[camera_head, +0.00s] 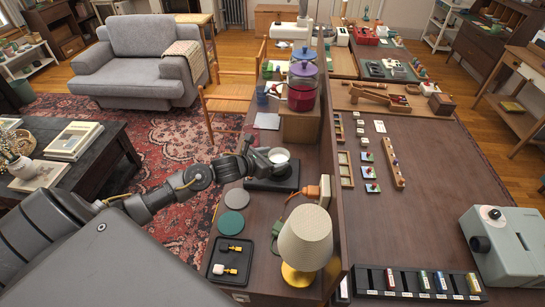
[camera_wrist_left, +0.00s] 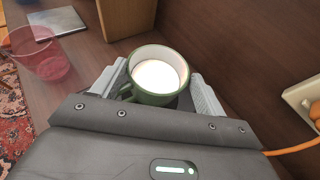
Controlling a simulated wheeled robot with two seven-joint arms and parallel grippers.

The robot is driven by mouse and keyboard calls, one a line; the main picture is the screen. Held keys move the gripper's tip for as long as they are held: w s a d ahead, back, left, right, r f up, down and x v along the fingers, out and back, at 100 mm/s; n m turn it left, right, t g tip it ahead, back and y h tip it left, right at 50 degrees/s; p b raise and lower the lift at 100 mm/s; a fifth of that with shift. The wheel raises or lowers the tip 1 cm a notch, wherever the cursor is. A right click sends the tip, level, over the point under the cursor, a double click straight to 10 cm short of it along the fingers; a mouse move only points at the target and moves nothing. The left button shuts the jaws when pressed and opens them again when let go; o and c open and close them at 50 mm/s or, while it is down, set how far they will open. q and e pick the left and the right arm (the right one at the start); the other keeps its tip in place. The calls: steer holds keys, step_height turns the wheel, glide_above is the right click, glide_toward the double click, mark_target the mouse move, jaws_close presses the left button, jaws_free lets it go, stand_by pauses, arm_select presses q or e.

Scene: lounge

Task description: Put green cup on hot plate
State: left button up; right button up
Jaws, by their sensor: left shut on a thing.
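The green cup (camera_wrist_left: 155,97) with white contents sits upright between the two fingers of my left gripper (camera_wrist_left: 157,88) in the wrist view. Its handle points to the lower left. In the head view the cup (camera_head: 279,156) shows mostly as a pale round opening at the end of my left arm. My left gripper is shut on it. The black hot plate (camera_head: 272,184) lies on the narrow wooden counter directly under the cup and gripper. I cannot tell whether the cup touches it. My right gripper is not in view.
A lamp (camera_head: 303,240) with a yellow base and a dark tray (camera_head: 231,259) stand nearer on the counter. An orange-corded plug device (camera_head: 325,190) is right of the hot plate.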

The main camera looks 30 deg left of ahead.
arm_select(q)
steer(key=shift+f, duration=0.15)
steer(key=o, duration=1.8)
steer(key=shift+r, duration=0.25)
steer(key=shift+s+a, duration=0.15)
steer(key=shift+s, duration=0.2)
steer(key=b+v, duration=0.3)
steer(key=v, duration=0.8)
steer(key=shift+r, duration=0.2)
steer(key=shift+s+f, duration=0.1)
steer(key=shift+s, duration=0.1)
